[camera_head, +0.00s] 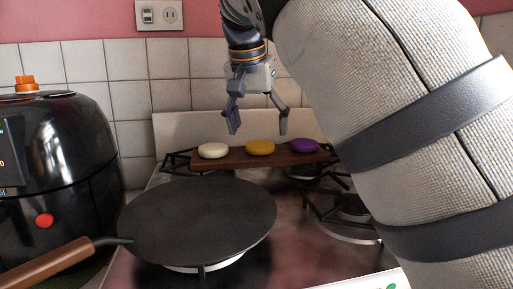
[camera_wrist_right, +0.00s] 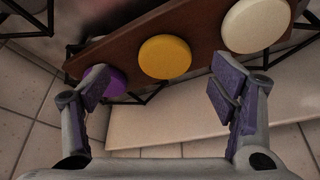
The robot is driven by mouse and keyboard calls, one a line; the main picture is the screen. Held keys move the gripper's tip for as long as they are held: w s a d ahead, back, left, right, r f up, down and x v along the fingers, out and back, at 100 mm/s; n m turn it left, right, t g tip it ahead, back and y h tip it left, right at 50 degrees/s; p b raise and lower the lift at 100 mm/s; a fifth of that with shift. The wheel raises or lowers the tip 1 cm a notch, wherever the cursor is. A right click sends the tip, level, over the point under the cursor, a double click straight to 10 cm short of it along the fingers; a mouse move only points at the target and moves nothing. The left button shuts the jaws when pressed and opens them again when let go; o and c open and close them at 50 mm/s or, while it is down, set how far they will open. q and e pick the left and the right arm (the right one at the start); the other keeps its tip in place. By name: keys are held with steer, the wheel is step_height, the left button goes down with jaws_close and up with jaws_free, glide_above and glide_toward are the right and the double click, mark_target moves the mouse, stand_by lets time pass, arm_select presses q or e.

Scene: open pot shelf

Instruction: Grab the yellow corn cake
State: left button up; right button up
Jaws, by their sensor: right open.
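The yellow corn cake (camera_head: 260,148) lies on a dark brown wooden board (camera_head: 236,160) at the back of the stove, between a white cake (camera_head: 212,150) and a purple cake (camera_head: 304,146). My right gripper (camera_head: 257,128) is open and empty, above the board near the yellow cake. In the right wrist view the yellow cake (camera_wrist_right: 165,57) shows beyond the fingers, roughly between them, with the purple cake (camera_wrist_right: 112,82) partly hidden by one finger and the white cake (camera_wrist_right: 256,25) at the upper right. My left gripper is not in view.
A black flat pan (camera_head: 200,220) with a wooden handle sits on the front burner. A black appliance (camera_head: 60,150) stands at the left. Burner grates (camera_head: 340,212) lie at the right and under the board. A tiled wall (camera_head: 135,100) rises behind.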

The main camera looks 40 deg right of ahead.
mark_target(259, 144)
steer(key=x, duration=0.5)
steer(key=shift+w+r, duration=0.15)
steer(key=shift+w, duration=0.25)
steer(key=c, duration=1.2)
steer(key=shift+r, duration=0.1)
steer(key=shift+c, duration=0.2)
